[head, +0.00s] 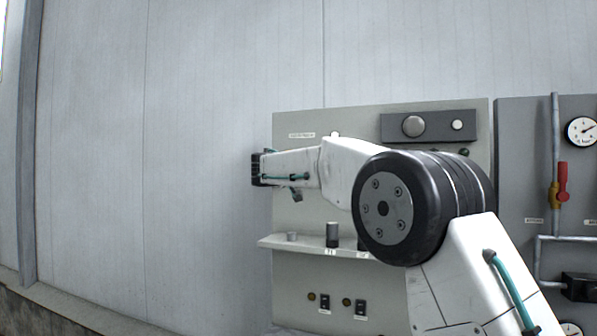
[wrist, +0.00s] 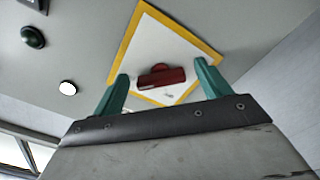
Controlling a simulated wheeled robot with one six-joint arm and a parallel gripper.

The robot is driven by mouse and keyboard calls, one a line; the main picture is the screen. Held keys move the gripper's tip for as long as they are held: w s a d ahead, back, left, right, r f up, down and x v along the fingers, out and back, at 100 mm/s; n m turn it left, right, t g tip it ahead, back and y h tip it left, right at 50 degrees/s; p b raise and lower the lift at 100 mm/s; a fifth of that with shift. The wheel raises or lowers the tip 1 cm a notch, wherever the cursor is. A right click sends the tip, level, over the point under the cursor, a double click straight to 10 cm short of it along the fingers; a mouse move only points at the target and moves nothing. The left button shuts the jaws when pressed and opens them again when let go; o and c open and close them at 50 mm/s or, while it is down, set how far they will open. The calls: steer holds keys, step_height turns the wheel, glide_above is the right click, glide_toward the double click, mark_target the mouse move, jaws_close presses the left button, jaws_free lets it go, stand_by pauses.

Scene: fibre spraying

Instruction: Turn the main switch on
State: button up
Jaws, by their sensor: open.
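The main switch shows in the wrist view as a red handle (wrist: 161,77) on a white plate with a yellow border (wrist: 203,34). The plate appears turned diamond-wise on the grey panel. My gripper (wrist: 162,70) is open, its two teal fingers on either side of the red handle in this view. I see no clear contact, and the gap in depth between fingers and handle is hard to judge. In the head view my arm lies across the grey panel (head: 288,222), and the switch is hidden behind it.
A shelf (head: 270,242) with a dark cylinder (head: 333,235) juts out below my arm. Small black switches (head: 325,302) sit lower down. To the right are a red-handled valve (head: 562,182) and a gauge (head: 582,131). The wall at left is bare.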

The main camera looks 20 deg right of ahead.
steer(key=v, duration=0.7)
steer(key=shift+s+a, duration=0.2)
steer(key=shift+s, duration=0.1)
steer(key=s+d+f+n+g+y, duration=0.1)
steer(key=s+d+f+g, duration=0.25)
steer(key=s+f, duration=0.5)
steer(key=s+d+f+g+y, duration=0.25)
steer(key=s+f+g, duration=0.25)
steer(key=s+f, duration=0.3)
steer(key=s+f+m+g+y, duration=0.1)
steer(key=s+f, duration=0.4)
steer(key=s, duration=0.8)
steer(key=s+d+f+g+y, duration=0.1)
steer(key=s+f, duration=0.4)
steer(key=s, duration=0.8)
steer(key=s+f+m+g+y, duration=0.1)
steer(key=s+f+y, duration=0.4)
steer(key=s, duration=0.8)
steer(key=shift+d+f+m+g, duration=0.3)
steer(key=shift+f+g, duration=0.25)
steer(key=shift+g, duration=0.3)
